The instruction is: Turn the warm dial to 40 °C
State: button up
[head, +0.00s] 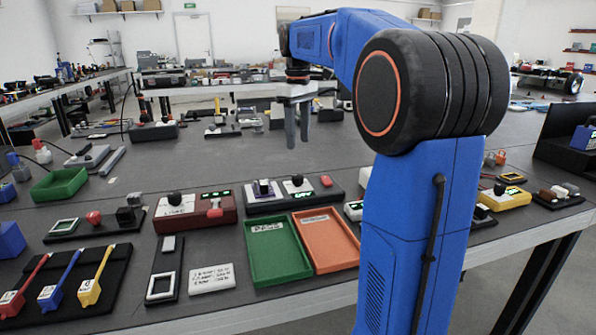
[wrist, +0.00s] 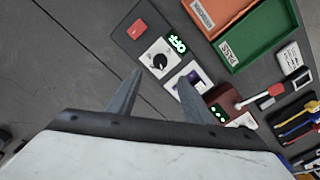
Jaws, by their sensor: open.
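A dark control box (head: 318,196) stands on the bench behind the two trays. It carries a black-knobbed dial on a white plate (head: 297,184), a second dial on a purple-and-white plate (head: 264,188) and a red button (head: 326,181). In the wrist view the white-plated dial (wrist: 159,60) sits beside a green display (wrist: 177,44) that seems to read OFF, upside down. The purple-plated dial (wrist: 190,84) is partly behind a finger. No label names the warm dial legibly. My gripper (head: 297,142) is open and empty, above the bench, apart from the box; its fingers (wrist: 160,77) show in the wrist view.
A green tray (head: 277,278) and an orange tray (head: 333,265) lie in front of the box. A red box with a dial (head: 195,222) stands to its left. The bench behind the box is mostly clear.

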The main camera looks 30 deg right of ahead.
aim_at(298, 176)
notch_tip(298, 176, down, 11)
jog(key=shift+f, duration=0.1)
dwell(0.3)
jog(key=c, duration=1.1)
jog(key=shift+o, duration=0.2)
jog(key=shift+m, duration=0.3)
jog(key=m, duration=0.5)
jog(key=shift+m, duration=0.3)
jog(key=m, duration=0.5)
jog(key=shift+m, duration=0.3)
